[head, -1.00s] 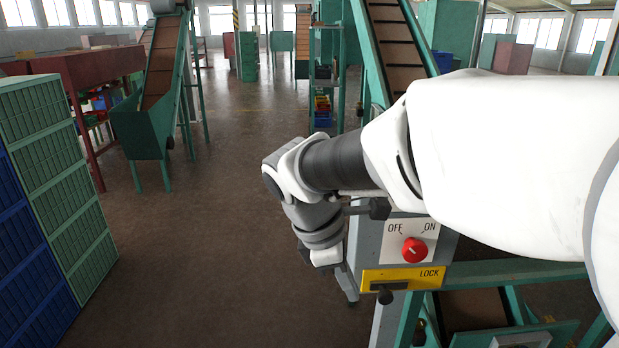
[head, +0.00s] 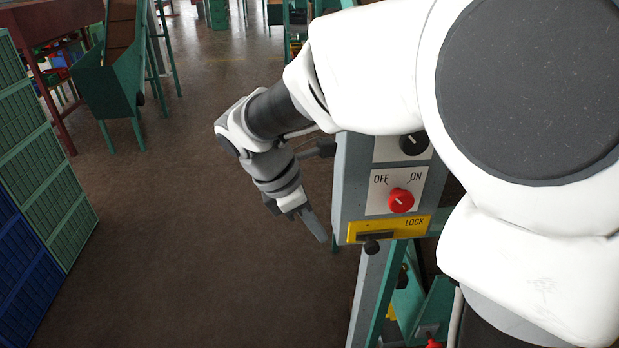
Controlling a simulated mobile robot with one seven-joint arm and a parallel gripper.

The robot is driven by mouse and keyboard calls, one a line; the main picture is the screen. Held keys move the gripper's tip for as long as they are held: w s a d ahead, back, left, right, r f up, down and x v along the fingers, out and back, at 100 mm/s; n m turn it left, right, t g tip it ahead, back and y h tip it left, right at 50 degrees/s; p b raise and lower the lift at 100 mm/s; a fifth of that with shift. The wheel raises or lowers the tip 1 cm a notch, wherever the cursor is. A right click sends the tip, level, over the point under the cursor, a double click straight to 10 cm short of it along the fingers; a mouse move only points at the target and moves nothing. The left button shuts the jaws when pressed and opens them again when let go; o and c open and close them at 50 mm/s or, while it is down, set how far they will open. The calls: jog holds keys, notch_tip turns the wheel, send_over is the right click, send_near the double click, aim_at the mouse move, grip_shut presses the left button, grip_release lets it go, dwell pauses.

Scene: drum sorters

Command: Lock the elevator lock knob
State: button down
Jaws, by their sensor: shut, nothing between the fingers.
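The grey control box (head: 350,185) stands right of centre on a post. Its yellow lock plate (head: 415,224) at the bottom reads LOCK and has a dark slot. The black lock knob (head: 372,247) sits at the plate's lower edge, toward the left end of the slot. Above it is a red rotary knob (head: 401,200) between OFF and ON, its white mark pointing up-left toward OFF. My gripper (head: 319,234) is shut and empty, just left of the box at about the plate's height. It looks apart from the lock knob; the depth between them is unclear.
A black knob (head: 414,142) is on the upper panel, partly bordered by my arm. A red button (head: 434,344) shows low on the green frame. Green and blue crates (head: 50,200) stack at the left. The brown floor between is clear. A green conveyor (head: 110,75) stands behind.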

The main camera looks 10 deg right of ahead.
jog(key=w+d+f, duration=0.1)
jog(key=d+f, duration=0.5)
jog(key=d, duration=0.1)
jog(key=shift+d+f, duration=0.25)
jog(key=shift+f, duration=0.15)
jog(key=d+p, duration=0.1)
jog(key=d, duration=0.4)
jog(key=shift+d, duration=0.3)
